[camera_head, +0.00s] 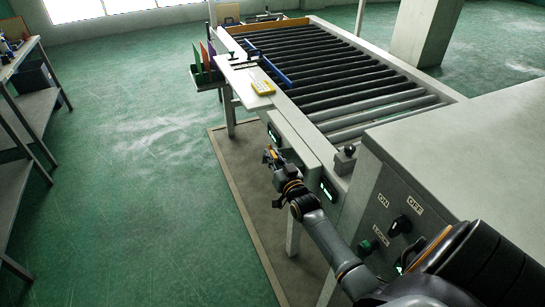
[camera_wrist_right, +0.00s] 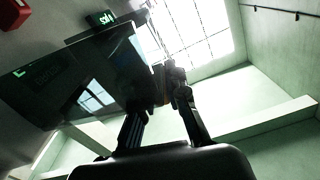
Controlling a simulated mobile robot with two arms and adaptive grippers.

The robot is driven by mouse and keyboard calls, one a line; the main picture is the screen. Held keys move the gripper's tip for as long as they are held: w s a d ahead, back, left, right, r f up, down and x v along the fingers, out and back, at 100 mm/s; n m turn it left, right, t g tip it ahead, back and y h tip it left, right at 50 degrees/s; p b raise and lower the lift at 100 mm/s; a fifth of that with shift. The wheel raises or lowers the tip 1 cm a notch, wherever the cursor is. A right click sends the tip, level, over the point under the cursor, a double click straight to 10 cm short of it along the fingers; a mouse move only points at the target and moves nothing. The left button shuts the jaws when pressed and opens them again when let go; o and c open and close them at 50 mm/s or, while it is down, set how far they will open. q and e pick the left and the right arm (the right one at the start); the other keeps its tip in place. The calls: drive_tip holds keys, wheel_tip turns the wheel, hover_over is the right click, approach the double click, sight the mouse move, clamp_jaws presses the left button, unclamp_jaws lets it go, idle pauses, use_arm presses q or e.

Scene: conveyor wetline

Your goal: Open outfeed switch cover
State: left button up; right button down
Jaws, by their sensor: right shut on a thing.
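My right gripper (camera_head: 272,157) is beside the near side of the conveyor frame, just below a small green-lit switch box (camera_head: 273,133). In the right wrist view its fingers (camera_wrist_right: 170,80) are closed together at the edge of a dark, glossy panel (camera_wrist_right: 85,80), which looks like the switch cover. A small orange-brown part shows between the fingers. The exact contact is dark and partly hidden by the fingers. A green-lit display (camera_wrist_right: 101,18) shows above the panel. How far the cover stands open cannot be told. My left gripper is not in view.
A second green-lit box (camera_head: 328,190) is on the frame nearer me. A grey control cabinet (camera_head: 385,205) with a black knob stands at the right. The roller conveyor (camera_head: 330,75) runs behind. A shelf (camera_head: 15,60) stands far left; the green floor between is clear.

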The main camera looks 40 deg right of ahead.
drive_tip(key=c, duration=1.3)
unclamp_jaws()
drive_tip(key=shift+s, duration=0.15)
drive_tip(key=v, duration=1.1)
drive_tip(key=shift+s, duration=0.4)
